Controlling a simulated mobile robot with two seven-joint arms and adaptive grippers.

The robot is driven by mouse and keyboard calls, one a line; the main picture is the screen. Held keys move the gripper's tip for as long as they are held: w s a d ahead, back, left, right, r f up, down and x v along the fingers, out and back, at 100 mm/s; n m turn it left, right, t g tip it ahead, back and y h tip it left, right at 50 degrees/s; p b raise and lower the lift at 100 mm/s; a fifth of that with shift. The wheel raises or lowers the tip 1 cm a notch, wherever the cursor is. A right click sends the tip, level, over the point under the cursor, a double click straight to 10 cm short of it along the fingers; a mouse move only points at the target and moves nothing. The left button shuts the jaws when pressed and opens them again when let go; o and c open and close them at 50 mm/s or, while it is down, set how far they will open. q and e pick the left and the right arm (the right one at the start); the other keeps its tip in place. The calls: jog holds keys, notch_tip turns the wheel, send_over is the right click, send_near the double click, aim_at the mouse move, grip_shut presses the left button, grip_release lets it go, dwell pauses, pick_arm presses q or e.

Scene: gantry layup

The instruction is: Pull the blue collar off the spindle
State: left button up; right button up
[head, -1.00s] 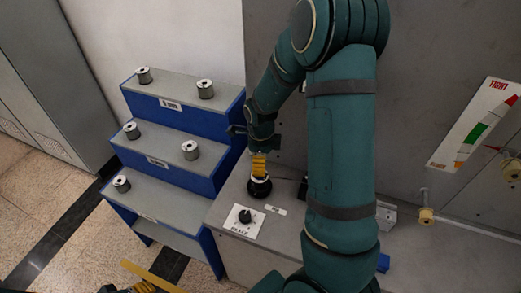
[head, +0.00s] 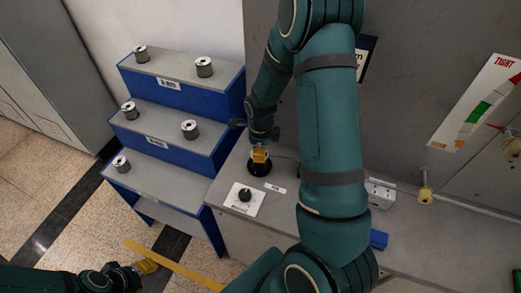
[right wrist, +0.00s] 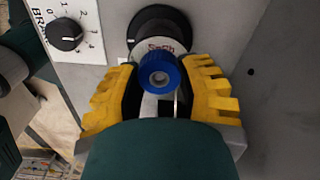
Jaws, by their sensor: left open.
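The blue collar (right wrist: 160,73) sits on the spindle in the right wrist view, in front of a white labelled disc and a black round base (right wrist: 158,24). The black base also shows in the head view (head: 259,168). My right gripper (head: 259,153) reaches down over it from above. In the right wrist view its yellow fingers (right wrist: 158,80) flank the collar on both sides. They look very close to it; whether they press on it I cannot tell. My left gripper (head: 147,267) is open and empty at the lower left, away from the spindle.
A brake dial (head: 245,195) lies just in front of the spindle. A blue stepped rack (head: 187,92) with several metal rolls stands to the left. A blue block (head: 378,240) and white bracket (head: 381,193) lie right of my right arm. A yellow strip (head: 180,268) crosses the lower left.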

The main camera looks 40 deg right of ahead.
jog(key=o, duration=0.5)
grip_shut()
jog(key=shift+r+p, duration=1.15)
jog(key=shift+r, duration=0.45)
jog(key=shift+r+p, duration=1.15)
jog(key=shift+r, duration=0.55)
